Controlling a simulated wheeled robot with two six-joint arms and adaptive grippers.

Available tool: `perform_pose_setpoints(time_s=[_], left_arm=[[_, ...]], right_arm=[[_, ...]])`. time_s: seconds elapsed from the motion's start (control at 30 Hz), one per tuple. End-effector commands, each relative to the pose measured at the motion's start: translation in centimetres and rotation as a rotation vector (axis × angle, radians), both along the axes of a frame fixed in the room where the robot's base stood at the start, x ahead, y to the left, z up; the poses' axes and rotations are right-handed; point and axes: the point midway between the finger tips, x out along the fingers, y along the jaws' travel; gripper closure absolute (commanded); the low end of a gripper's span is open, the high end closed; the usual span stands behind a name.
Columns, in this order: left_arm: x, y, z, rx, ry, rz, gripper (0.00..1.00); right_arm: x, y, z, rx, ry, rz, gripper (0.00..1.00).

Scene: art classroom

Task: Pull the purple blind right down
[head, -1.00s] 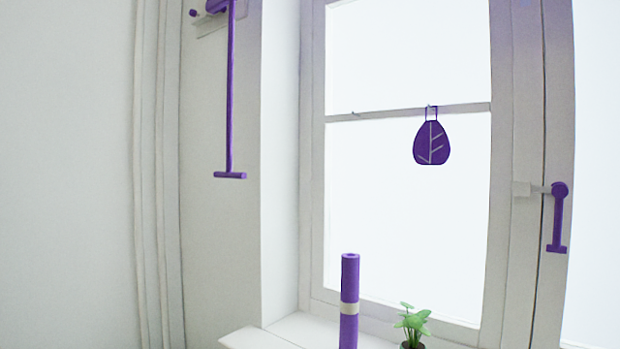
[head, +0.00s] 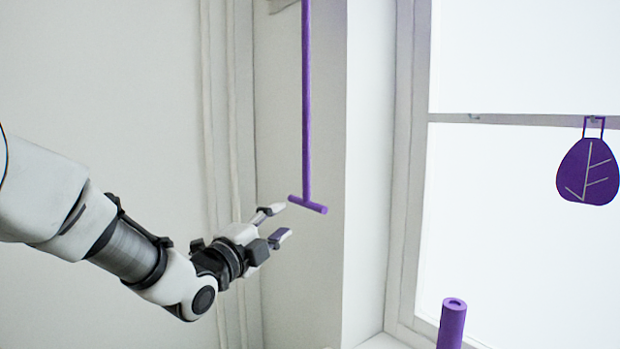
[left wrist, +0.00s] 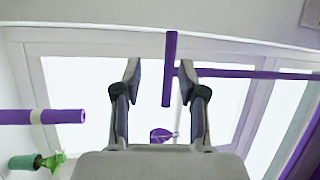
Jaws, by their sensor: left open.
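A long purple pull rod (head: 306,110) hangs down the wall beside the window in the head view, with a short purple crossbar (head: 309,205) at its lower end. The blind itself is not clearly seen; the rod's top is out of the head view. My left gripper (head: 279,222) is open and empty, just left of and slightly below the crossbar in the picture. In the left wrist view the crossbar (left wrist: 170,70) appears between the two fingers, and the rod (left wrist: 250,74) runs off to the right past one finger. I see no contact. My right gripper is not in view.
A purple roll (head: 452,325) stands upright at the window's lower left. A purple leaf-shaped tag (head: 588,172) hangs on the window bar. A potted green plant (left wrist: 50,160) shows in the left wrist view. The wall around the crossbar is clear.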

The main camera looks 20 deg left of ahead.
Motion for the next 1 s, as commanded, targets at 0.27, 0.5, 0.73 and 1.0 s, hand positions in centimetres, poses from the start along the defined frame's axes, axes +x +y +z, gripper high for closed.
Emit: perform_pose_setpoints(time_s=[0.27, 0.5, 0.73, 1.0], left_arm=[[3.2, -0.9, 2.4, 0.027, -0.031, 0.000, 0.59], [6.8, -1.9, 2.8, 0.022, -0.029, 0.001, 0.59], [7.2, -2.0, 2.6, 0.021, -0.029, 0.001, 0.59], [7.2, -2.0, 2.6, 0.021, -0.029, 0.001, 1.00]], right_arm=[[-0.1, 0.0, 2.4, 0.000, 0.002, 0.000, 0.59], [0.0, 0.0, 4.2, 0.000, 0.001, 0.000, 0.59], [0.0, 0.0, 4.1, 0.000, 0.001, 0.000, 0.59], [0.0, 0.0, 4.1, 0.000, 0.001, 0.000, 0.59]])
